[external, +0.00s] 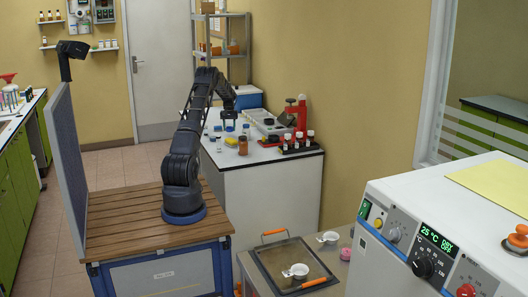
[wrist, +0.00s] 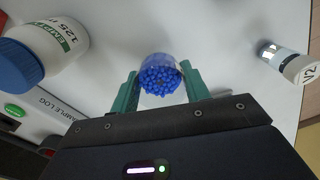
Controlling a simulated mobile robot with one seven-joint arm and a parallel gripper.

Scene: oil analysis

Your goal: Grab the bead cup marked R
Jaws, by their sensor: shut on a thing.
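A small clear cup full of blue beads (wrist: 160,76) sits between the green fingers of my gripper (wrist: 159,69) in the wrist view. The fingers touch it on both sides and are shut on it. No letter on the cup shows from this angle. In the external view my gripper (external: 229,124) is low over the white bench, and the cup is too small to make out clearly there. I cannot tell whether it is lifted off the bench.
A white bottle with a blue cap (wrist: 48,48) lies left of my gripper in the wrist view. A white-capped vial (wrist: 290,64) is to the right. In the external view, a brown bottle (external: 243,146) and a rack of vials (external: 298,146) are on the white bench (external: 238,161).

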